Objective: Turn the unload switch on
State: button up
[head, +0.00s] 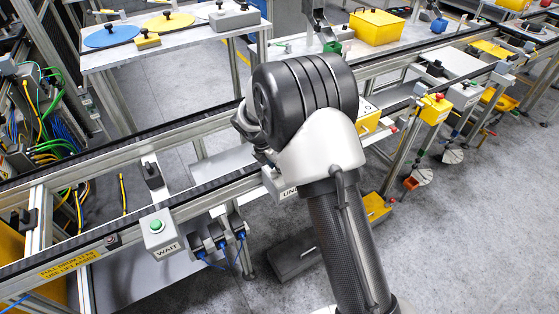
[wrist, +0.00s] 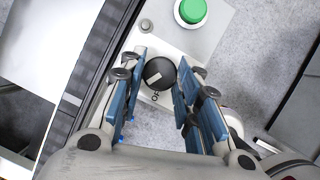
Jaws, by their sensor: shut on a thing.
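The unload switch is a round black knob (wrist: 160,71) with a white pointer mark, on a light grey box in the wrist view. A small dark label, only partly readable, lies just below it. The blue-padded fingers of my gripper (wrist: 162,76) stand on both sides of the knob and are shut on it. The pointer mark slants toward the lower left of the picture. In the head view, a label starting with "UN" (head: 290,192) shows at the rail edge; my arm hides the knob and my fingers.
A green button (wrist: 190,10) sits on the same box, above the knob in the wrist view. In the head view, a box with a green button (head: 155,226) labelled WAIT stands to the left. A yellow box (head: 435,109) with a red button stands right along the conveyor rail.

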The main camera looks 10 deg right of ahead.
jog(key=m+p, duration=0.1)
jog(key=m, duration=0.1)
jog(key=m+g+p, duration=0.1)
jog(key=m, duration=0.1)
jog(key=m+g+p, duration=0.1)
jog(key=m, duration=0.1)
jog(key=shift+w+a+h, duration=0.1)
jog(key=shift+w+h, duration=0.15)
jog(key=shift+h, duration=0.15)
dwell(0.3)
jog(key=o, duration=1.1)
jog(key=shift+c, duration=0.2)
jog(key=v, duration=1.2)
jog(key=shift+w, duration=0.2)
